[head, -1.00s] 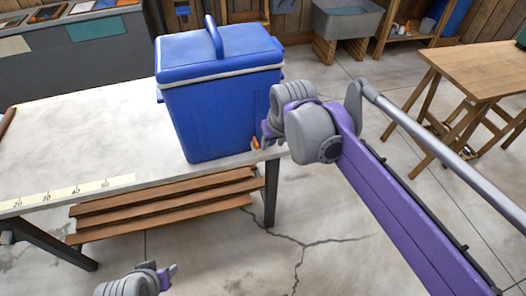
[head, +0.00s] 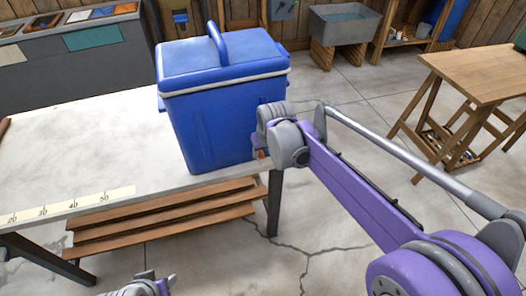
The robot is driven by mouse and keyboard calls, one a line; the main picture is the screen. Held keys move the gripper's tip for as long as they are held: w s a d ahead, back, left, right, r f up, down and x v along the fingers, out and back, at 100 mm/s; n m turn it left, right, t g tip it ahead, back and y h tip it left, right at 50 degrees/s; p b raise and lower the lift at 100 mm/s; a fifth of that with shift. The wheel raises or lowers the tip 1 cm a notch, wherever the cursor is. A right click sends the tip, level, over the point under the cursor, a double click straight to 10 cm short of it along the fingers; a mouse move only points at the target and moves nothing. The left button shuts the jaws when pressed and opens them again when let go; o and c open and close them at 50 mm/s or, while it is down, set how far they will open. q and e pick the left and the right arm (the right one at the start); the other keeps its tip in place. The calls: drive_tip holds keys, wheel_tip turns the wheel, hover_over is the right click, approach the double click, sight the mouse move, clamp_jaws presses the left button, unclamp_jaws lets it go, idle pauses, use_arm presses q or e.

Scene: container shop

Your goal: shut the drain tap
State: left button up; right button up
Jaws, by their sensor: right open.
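The blue cooler (head: 205,125), with its lid shut and handle upright, stands on the right end of the pale table. A small orange-red part, seemingly the drain tap (head: 262,154), shows low at the cooler's right side. My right gripper (head: 258,146) is open at that side, beside the tap. Its wrist hides most of the fingers and part of the tap, so I cannot tell whether they touch or which way the tap is turned. My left gripper (head: 158,281) is low at the bottom edge, partly cut off and away from the cooler; its jaw opening is unclear.
The table (head: 80,140) has a ruler strip (head: 75,204) along its front edge and is otherwise mostly clear. Wooden slats (head: 165,215) lie below it. A wooden trestle table (head: 485,75) stands at right, a grey sink (head: 343,22) at the back. The cracked floor between is open.

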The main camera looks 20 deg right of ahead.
clamp_jaws()
idle(0.6)
drive_tip(key=m, duration=0.1)
drive_tip(key=m+h+p, duration=0.1)
drive_tip(key=shift+a+m, duration=0.3)
drive_tip(key=shift+m, duration=0.1)
drive_tip(key=m, duration=0.1)
drive_tip(key=m+h, duration=0.1)
drive_tip(key=m, duration=0.1)
drive_tip(key=shift+w+a+m+g+p, duration=0.2)
drive_tip(key=shift+a+m+g+p, duration=0.1)
drive_tip(key=shift+p, duration=0.1)
drive_tip(key=m, duration=0.1)
drive_tip(key=m+h+p, duration=0.1)
drive_tip(key=m, duration=0.1)
drive_tip(key=shift+w+a+m+g+h, duration=0.2)
drive_tip(key=shift+m+g+h, duration=0.1)
drive_tip(key=shift+g, duration=0.1)
drive_tip(key=shift+w+a+m+g+h+p, duration=0.1)
drive_tip(key=shift+m+g+h+p, duration=0.15)
drive_tip(key=shift+m, duration=0.6)
drive_tip(key=shift+w+a+m+g+h+p, duration=0.15)
drive_tip(key=shift+m+g, duration=0.2)
drive_tip(key=shift+m, duration=0.5)
drive_tip(key=shift+d, duration=0.1)
